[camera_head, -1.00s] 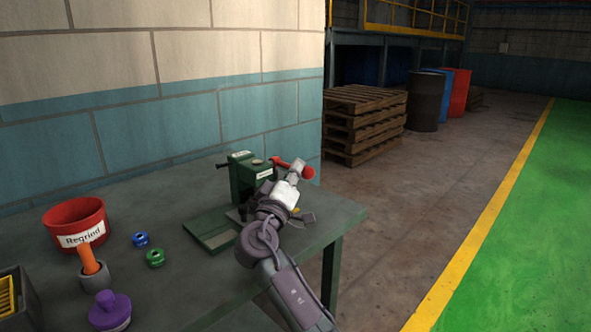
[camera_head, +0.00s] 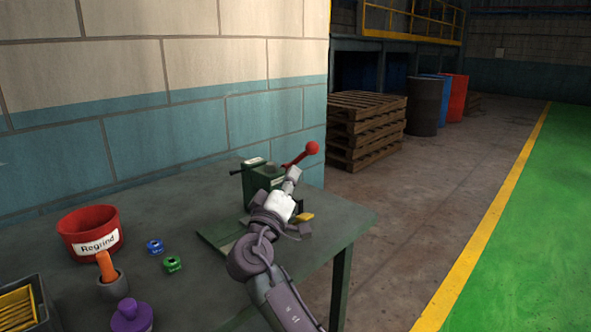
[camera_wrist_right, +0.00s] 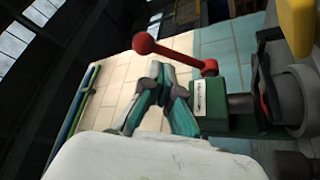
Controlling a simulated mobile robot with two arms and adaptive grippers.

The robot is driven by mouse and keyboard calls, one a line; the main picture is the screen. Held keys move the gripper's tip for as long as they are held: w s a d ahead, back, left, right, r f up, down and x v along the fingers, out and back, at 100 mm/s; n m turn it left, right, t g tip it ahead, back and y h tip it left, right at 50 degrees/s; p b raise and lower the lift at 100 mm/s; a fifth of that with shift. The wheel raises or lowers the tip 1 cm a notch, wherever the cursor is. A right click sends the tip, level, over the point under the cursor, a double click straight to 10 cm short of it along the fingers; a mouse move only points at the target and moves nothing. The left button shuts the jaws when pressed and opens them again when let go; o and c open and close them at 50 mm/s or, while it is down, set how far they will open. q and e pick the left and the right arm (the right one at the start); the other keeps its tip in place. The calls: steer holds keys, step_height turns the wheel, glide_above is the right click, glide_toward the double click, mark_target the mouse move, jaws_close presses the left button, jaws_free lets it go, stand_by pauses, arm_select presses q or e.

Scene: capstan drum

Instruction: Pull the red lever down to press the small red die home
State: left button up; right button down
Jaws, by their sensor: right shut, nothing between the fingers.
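The red lever (camera_head: 299,160) sticks up and to the right from the green press (camera_head: 247,185), with its red ball knob at the upper end. My right gripper (camera_head: 294,174) is in front of the press, just below the lever in the picture. In the right wrist view the shut, empty fingers (camera_wrist_right: 163,80) appear below the red lever (camera_wrist_right: 180,56), beside the green press body (camera_wrist_right: 222,122). I cannot tell whether they touch the lever. The small red die cannot be made out; my right arm covers part of the press. My left gripper is out of view.
A red Regrind bucket (camera_head: 88,229), a blue ring (camera_head: 155,246), a green ring (camera_head: 172,263), a purple knobbed piece (camera_head: 131,316) and an orange-handled tool (camera_head: 106,267) stand on the table's left. A yellow piece (camera_head: 305,217) is beside my right wrist. The wall is behind the press.

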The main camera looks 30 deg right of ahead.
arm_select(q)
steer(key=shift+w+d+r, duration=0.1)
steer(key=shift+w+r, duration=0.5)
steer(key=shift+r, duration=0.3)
arm_select(e)
steer(key=v, duration=0.4)
steer(key=shift+s+a+f, duration=0.15)
steer(key=shift+a+f, duration=0.15)
steer(key=shift+a, duration=0.05)
